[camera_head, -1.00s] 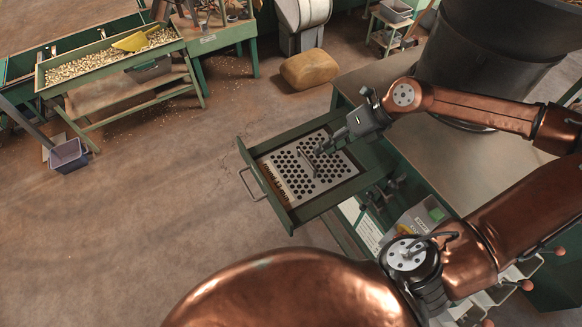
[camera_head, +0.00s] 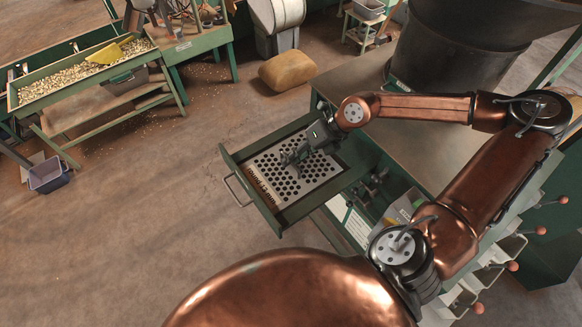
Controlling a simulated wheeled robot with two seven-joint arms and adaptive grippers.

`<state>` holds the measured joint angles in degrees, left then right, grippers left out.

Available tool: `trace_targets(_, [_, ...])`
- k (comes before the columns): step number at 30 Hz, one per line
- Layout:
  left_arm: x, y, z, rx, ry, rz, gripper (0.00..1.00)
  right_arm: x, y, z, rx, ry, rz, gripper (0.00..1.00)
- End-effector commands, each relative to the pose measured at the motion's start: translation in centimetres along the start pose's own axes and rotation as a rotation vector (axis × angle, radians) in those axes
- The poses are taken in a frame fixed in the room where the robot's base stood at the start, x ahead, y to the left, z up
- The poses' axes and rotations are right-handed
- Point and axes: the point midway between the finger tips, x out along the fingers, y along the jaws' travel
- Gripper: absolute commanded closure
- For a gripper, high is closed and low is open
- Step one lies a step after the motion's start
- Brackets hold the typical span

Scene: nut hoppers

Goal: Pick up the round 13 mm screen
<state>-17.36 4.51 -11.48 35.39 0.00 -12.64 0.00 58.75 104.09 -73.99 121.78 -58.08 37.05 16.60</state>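The round 13 mm screen (camera_head: 312,173) is a light perforated plate with rows of round dark holes. It lies flat in an open green drawer (camera_head: 283,226), and its wooden front edge carries lettering that reads like "round 13 mm". My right gripper (camera_head: 288,160) reaches in from the upper right and has its fingers low over the middle of the screen. The fingers cover the place of the screen's raised bar handle, so I cannot tell whether they are closed on it. My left gripper is not in view.
The drawer's metal pull (camera_head: 233,190) faces the open floor at left. The green bench (camera_head: 362,92) with a large dark hopper (camera_head: 455,60) stands behind and right. A grey bin (camera_head: 402,206) sits right of the drawer. A sack (camera_head: 287,70) lies on the floor beyond.

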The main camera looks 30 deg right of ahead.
Motion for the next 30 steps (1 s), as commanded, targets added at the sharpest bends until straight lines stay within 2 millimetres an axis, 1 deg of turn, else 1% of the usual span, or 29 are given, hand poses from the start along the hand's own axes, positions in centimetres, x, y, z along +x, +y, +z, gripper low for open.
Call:
trace_targets(1, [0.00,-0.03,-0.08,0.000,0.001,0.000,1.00,-0.01,-0.01,-0.01,0.000,0.000,0.000,0.84])
trace_targets(8, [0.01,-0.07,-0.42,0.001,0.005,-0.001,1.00,-0.02,-0.01,-0.02,0.000,0.000,0.000,1.00])
trace_targets(30, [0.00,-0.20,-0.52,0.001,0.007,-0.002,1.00,0.01,0.01,-0.01,0.002,0.001,0.000,1.00])
